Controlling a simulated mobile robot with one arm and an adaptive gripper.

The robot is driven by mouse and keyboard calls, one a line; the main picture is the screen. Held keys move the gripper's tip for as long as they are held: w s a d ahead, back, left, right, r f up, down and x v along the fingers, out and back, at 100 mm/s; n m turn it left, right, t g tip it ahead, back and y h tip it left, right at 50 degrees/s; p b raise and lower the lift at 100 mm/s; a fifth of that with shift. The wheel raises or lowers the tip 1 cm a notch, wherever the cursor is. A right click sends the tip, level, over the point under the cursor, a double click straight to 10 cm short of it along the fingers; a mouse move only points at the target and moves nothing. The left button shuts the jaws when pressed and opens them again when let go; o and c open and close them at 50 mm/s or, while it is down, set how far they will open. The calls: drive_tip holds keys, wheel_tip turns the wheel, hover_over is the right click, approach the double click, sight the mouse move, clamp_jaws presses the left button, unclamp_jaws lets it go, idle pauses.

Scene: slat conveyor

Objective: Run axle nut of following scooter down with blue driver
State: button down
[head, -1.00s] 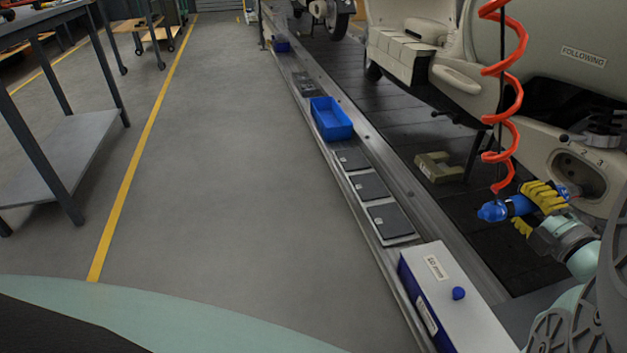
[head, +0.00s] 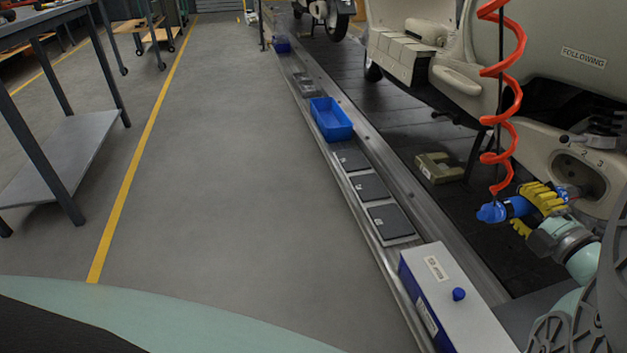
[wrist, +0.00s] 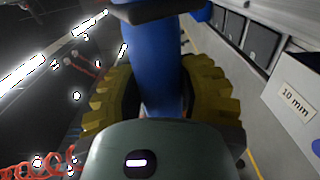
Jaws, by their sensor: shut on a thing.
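The scooter labelled FOLLOWING (head: 540,65) stands on the slat conveyor at the right of the head view. My gripper (head: 541,200) has yellow ridged fingers and is shut on the blue driver (head: 517,207). The driver hangs at the lower end of an orange coiled hose and points right, at the dark recess in the scooter's cream housing (head: 584,176). In the wrist view the driver's blue body (wrist: 158,70) runs between the yellow fingers (wrist: 158,95). The axle nut and the contact at the driver's tip cannot be made out.
The orange coil (head: 508,95) hangs above the driver. A white and blue box (head: 452,300) marked 10 mm, dark plates (head: 390,222) and a blue bin (head: 331,119) line the conveyor rail. A khaki block (head: 440,167) lies on the slats.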

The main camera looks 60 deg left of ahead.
sight(508, 219)
drive_tip(key=shift+s+a, duration=0.1)
drive_tip(key=shift+s, duration=0.4)
drive_tip(key=shift+s+a+p, duration=0.25)
drive_tip(key=shift+s+a, duration=0.05)
drive_tip(key=shift+s, duration=0.55)
drive_tip(key=shift+s+a+p, duration=0.3)
drive_tip(key=shift+s, duration=0.5)
drive_tip(key=shift+s+a+p, duration=0.25)
drive_tip(key=shift+s+a, duration=0.05)
drive_tip(key=shift+s, duration=0.55)
